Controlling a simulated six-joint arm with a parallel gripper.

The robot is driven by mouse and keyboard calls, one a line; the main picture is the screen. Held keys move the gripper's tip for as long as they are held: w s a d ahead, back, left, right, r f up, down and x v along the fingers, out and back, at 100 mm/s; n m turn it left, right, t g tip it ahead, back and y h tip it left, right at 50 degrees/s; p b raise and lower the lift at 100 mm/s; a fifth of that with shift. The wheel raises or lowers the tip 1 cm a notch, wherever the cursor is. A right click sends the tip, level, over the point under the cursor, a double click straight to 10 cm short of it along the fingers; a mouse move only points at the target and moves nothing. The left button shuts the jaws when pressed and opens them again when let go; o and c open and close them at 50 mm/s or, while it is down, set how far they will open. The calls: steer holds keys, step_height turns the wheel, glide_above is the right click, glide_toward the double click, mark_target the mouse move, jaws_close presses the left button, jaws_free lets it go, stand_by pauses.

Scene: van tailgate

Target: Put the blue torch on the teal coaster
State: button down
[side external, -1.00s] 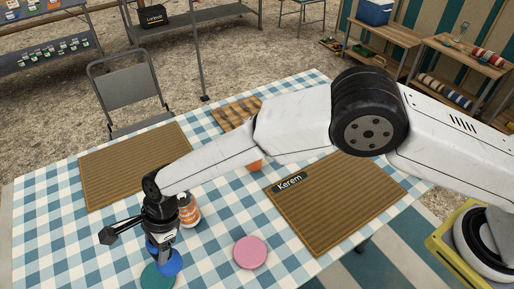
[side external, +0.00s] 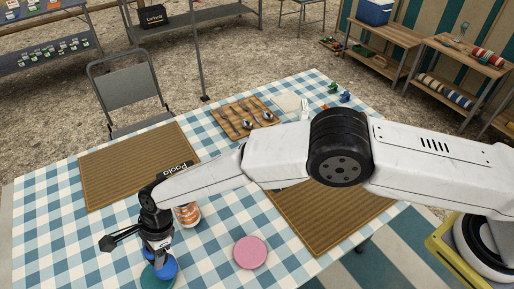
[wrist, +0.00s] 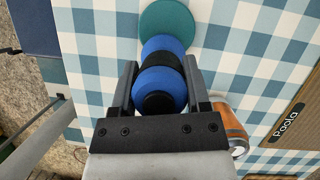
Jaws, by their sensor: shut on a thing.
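The blue torch (side external: 163,270), with a black band around its middle, is between the fingers of my gripper (side external: 160,250). In the wrist view the torch (wrist: 160,82) sits between both fingers of my gripper (wrist: 160,66), which is shut on it. The teal coaster (side external: 149,283) lies on the checked cloth at the bottom of the side view, partly hidden by the torch. In the wrist view the coaster (wrist: 168,18) shows beyond the torch's far end and is partly covered by it. I cannot tell whether torch and coaster touch.
An orange-and-white can (side external: 187,215) stands close beside my gripper and also shows in the wrist view (wrist: 230,122). A pink coaster (side external: 250,252) lies to the right. Brown mats (side external: 130,170) and a wooden board (side external: 232,120) with small items lie farther back.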

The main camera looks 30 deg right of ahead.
steer(key=shift+f, duration=0.6)
steer(key=shift+f, duration=0.15)
steer(key=shift+c, duration=0.3)
jaws_free()
steer(key=v, duration=1.2)
stand_by(0.3)
